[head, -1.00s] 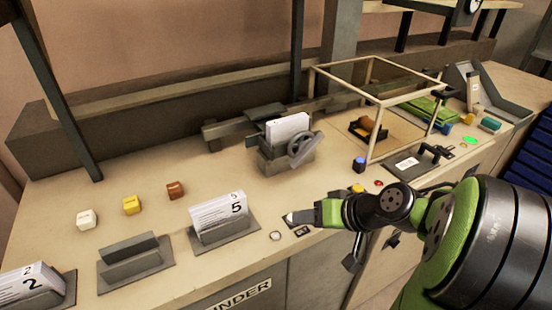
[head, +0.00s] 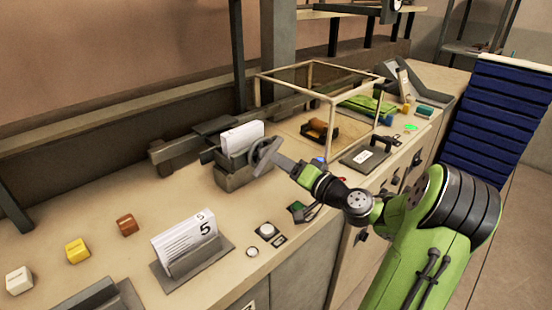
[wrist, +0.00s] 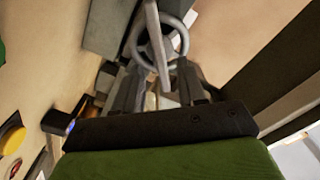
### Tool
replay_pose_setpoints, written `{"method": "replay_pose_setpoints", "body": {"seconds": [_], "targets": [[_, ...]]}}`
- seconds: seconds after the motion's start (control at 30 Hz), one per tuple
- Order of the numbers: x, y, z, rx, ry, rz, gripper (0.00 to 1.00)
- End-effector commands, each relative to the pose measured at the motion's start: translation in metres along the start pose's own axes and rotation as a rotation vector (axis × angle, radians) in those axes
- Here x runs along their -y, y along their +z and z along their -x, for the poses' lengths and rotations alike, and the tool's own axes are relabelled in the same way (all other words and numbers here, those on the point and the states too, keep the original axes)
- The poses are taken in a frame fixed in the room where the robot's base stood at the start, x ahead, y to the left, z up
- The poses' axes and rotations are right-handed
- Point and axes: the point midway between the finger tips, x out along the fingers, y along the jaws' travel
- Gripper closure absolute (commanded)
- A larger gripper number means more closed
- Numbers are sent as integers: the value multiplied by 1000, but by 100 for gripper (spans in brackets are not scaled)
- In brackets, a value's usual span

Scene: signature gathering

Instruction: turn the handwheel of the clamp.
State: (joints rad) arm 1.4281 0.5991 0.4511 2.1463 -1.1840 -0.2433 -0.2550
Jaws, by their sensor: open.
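The grey clamp (head: 233,180) stands on the bench and holds an upright stack of white sheets (head: 242,138). Its spoked handwheel (head: 265,152) is on the side facing my arm. My gripper (head: 281,162) is right beside the wheel in the head view. In the wrist view the wheel (wrist: 183,38) lies just ahead of the fingertips, roughly centred between them. The two fingers of my gripper (wrist: 157,85) are spread with nothing held. A pale bar crosses the front of the wheel. Whether a finger touches the rim cannot be told.
A framed glass box (head: 330,98) stands behind and right of the clamp. A card holder with sheets marked 5 (head: 187,245) is at the front left. White, yellow (head: 77,250) and brown blocks lie further left. Buttons (head: 267,231) line the front edge.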

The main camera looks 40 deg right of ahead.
Motion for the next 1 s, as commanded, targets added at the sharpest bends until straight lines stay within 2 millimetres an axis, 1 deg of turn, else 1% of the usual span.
{"method": "replay_pose_setpoints", "body": {"seconds": [0.03,0.1,0.2,0.3,0.47,0.57,0.73,0.77,1.0], "targets": [[2,0,-11,1,-5,0,60],[2,0,-22,2,-3,1,60],[1,0,-31,0,-1,0,60],[0,0,-34,0,0,0,60],[0,0,-34,0,1,0,60],[0,0,-34,0,1,0,72],[0,0,-34,1,1,0,98],[0,0,-34,1,1,0,100],[0,0,-34,1,1,-7,100]]}}
